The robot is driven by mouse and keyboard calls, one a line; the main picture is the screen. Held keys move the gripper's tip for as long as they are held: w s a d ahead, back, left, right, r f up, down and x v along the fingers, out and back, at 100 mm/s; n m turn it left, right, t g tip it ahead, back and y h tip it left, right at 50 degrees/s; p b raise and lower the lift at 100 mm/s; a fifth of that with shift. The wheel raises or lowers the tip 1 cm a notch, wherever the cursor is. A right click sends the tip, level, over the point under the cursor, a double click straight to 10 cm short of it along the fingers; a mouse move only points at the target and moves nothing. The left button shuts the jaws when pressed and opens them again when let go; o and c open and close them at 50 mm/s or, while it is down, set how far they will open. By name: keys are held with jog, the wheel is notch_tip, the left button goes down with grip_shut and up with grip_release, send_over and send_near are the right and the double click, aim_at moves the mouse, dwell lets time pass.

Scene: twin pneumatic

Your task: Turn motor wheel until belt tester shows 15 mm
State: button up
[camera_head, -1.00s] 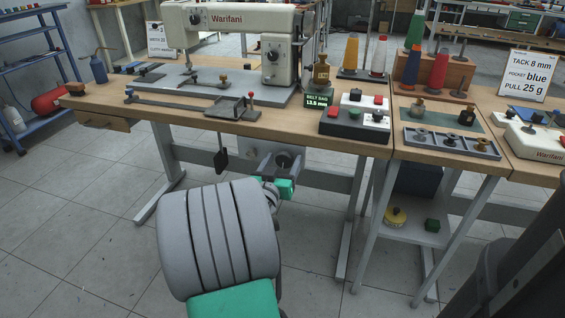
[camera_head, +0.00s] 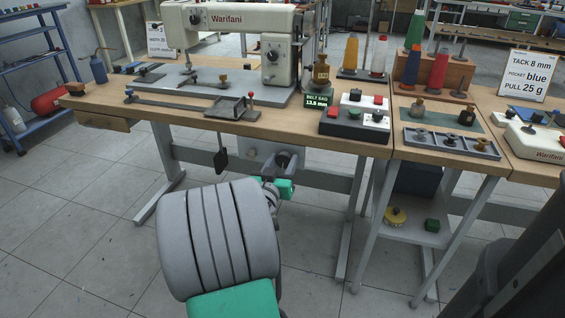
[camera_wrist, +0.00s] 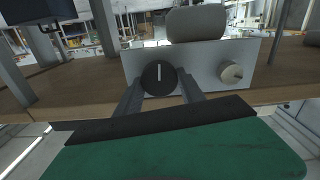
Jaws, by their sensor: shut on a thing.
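The belt tester (camera_head: 317,100) stands on the sewing table, with a small green display that seems to read 13.8 mm. The motor wheel (camera_wrist: 159,78) is a dark round knob with a near-upright white mark, on a grey plate under the tabletop. In the wrist view my gripper (camera_wrist: 160,92) has one finger on each side of the wheel and is shut on it. In the head view the motor wheel (camera_head: 284,161) shows below the table edge, and my arm partly hides the gripper.
A second, pale knob (camera_wrist: 231,74) sits right of the wheel on the same plate. A dark pedal-like block (camera_head: 221,160) hangs left of the motor. A table leg (camera_head: 352,215) stands to the right. The sewing machine (camera_head: 240,45) stands above. The floor at left is clear.

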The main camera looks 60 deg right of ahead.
jog(key=shift+n, duration=0.3)
jog(key=n+p, duration=0.1)
jog(key=n, duration=0.3)
jog(key=n+p, duration=0.2)
jog(key=n, duration=0.3)
jog(key=shift+w+f, duration=0.1)
jog(key=shift+n, duration=0.3)
jog(key=o, duration=1.4)
jog(key=shift+c, duration=0.2)
jog(key=shift+a, duration=0.15)
